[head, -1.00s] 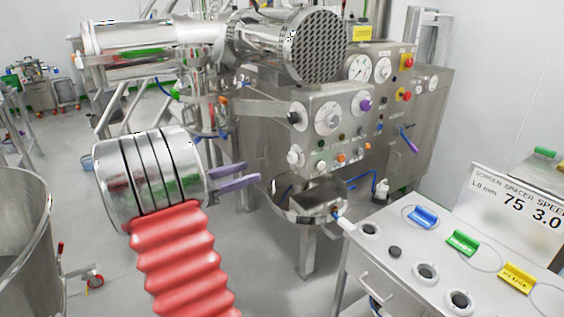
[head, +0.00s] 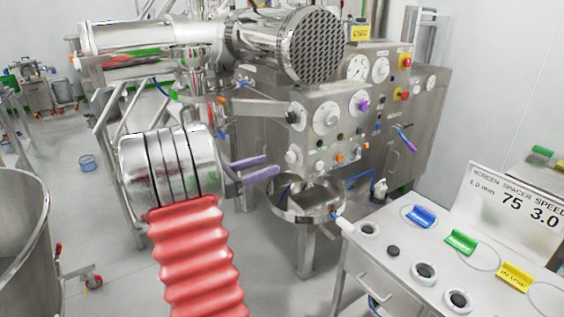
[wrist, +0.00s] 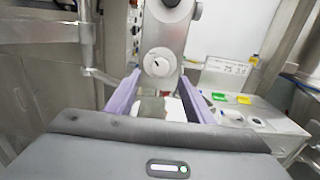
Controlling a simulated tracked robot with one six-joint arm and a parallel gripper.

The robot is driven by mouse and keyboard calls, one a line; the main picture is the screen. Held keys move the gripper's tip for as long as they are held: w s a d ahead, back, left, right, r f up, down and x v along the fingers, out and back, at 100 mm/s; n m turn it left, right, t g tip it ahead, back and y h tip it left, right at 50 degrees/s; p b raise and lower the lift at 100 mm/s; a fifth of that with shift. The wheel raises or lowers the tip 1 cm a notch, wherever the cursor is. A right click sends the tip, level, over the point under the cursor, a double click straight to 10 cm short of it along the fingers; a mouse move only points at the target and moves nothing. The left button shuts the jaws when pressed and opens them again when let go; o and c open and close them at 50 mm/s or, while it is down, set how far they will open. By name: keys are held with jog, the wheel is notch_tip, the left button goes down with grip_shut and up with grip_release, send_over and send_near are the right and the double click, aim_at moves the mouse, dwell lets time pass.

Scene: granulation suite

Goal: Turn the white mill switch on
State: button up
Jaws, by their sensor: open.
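A white knob (head: 293,154) sits at the lower left of the steel machine's control panel (head: 310,107) in the head view. It looks like the white mill switch, but its label and setting are too small to read. My gripper (head: 272,164) has two purple fingers, apart and empty, just left of this knob and slightly lower. A gap to the knob seems to remain. In the wrist view my gripper (wrist: 160,80) is open, and a round white dial with a dark mark (wrist: 158,62) shows between and beyond the fingertips. I cannot tell whether it is the same knob.
Other dials, a purple knob (head: 363,104) and an orange knob (head: 339,158) crowd the panel. A steel bowl (head: 306,208) stands below my gripper. A white bench (head: 400,240) with blue, green and yellow tags is at right. Open floor lies at left.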

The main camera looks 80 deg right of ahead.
aim_at(288, 158)
jog(key=x, duration=0.7)
jog(key=shift+s+d, duration=0.1)
jog(key=shift+c, duration=0.3)
jog(key=c, duration=0.9)
jog(key=shift+a+f, duration=0.1)
jog(key=shift+a, duration=0.2)
jog(key=shift+c, duration=0.4)
jog(key=shift+d, duration=0.2)
